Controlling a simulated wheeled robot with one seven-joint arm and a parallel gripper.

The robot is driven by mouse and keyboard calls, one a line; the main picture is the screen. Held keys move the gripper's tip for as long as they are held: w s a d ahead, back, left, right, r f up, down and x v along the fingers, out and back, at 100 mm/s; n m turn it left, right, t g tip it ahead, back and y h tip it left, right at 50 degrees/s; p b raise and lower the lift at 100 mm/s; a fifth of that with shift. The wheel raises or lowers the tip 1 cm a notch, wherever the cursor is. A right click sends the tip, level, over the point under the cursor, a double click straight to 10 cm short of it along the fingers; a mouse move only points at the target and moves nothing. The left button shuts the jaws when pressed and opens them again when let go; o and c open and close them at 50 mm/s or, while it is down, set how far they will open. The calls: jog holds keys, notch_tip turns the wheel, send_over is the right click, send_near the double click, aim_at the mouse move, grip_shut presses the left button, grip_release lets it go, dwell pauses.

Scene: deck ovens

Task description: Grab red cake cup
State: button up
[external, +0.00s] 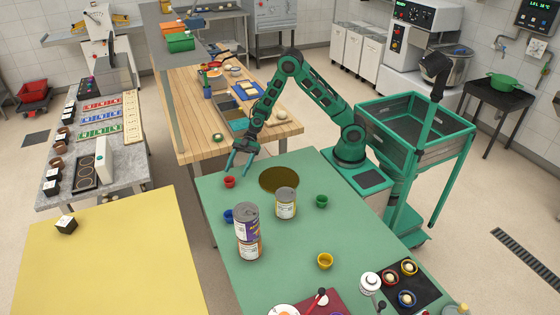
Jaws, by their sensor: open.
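The red cake cup (229,182) stands on the green table (290,250) near its far left corner. My gripper (238,171) is open, with its fingers pointing down just above and slightly right of the red cup. The fingers look empty. Whether a finger touches the cup cannot be told from this one view. My green arm reaches in from the right.
A blue cup (228,215) sits beside two stacked cans (247,232). Another can (286,203) stands by a dark round disc (279,179). A green cup (321,201) and a yellow cup (325,261) stand further right. A dark tray (432,290) holds several cups.

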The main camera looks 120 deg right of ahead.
aim_at(227, 185)
jog(key=shift+w+f, duration=0.1)
jog(key=shift+w, duration=0.25)
jog(key=x, duration=0.7)
jog(key=shift+w+a+r, duration=0.15)
jog(key=shift+a+r, duration=0.1)
jog(key=shift+r, duration=0.1)
jog(key=c, duration=1.1)
